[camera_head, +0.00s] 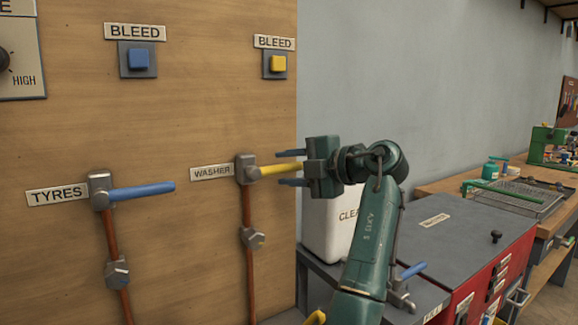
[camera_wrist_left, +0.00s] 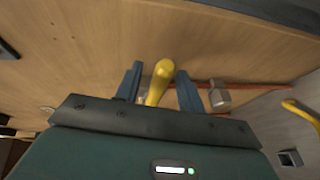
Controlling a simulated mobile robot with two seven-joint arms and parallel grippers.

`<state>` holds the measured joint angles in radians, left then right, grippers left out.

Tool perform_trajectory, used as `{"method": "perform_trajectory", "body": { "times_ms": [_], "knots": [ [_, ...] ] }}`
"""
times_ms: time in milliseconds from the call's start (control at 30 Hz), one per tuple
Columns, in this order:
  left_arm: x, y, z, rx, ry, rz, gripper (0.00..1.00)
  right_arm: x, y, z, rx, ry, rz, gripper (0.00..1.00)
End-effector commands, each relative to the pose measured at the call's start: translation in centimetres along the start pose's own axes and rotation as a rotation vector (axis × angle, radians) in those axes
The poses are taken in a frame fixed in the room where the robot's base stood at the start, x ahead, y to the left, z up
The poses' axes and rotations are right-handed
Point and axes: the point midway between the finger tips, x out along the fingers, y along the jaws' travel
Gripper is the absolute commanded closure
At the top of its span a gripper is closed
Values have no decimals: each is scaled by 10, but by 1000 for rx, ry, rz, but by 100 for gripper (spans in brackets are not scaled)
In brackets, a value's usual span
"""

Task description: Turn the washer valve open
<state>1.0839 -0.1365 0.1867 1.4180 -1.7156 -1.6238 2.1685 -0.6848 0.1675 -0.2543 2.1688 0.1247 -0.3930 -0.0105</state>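The washer valve is a grey metal body (camera_head: 245,171) on a copper pipe, beside the WASHER label (camera_head: 212,172) on the wooden panel. Its yellow lever (camera_head: 277,170) points right, about level. My left gripper (camera_head: 291,168) is at the lever's free end, with one finger above it and one below. The left wrist view shows the yellow lever (camera_wrist_left: 158,82) between the two spread fingers (camera_wrist_left: 158,88), with a gap on each side. The gripper is open, and the palm hides the lever's tip in the head view. My right gripper is not in view.
A TYRES valve with a blue lever (camera_head: 142,191) is to the left on the panel. Blue (camera_head: 138,59) and yellow (camera_head: 278,64) BLEED buttons are above. A white container (camera_head: 325,230) and a grey-topped red cabinet (camera_head: 450,240) stand behind my arm.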

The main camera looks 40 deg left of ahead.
Motion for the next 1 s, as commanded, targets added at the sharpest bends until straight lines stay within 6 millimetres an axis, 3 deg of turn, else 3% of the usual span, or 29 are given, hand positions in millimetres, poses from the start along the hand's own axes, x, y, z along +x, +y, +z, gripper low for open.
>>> {"method": "perform_trajectory", "body": {
  "times_ms": [300,800,1000],
  "knots": [
    [3,0,0,0,0,0,61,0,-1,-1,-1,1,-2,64],
    [3,0,0,0,0,0,100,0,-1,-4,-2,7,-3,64],
    [3,0,0,0,0,0,100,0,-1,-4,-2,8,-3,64]
  ]
}}
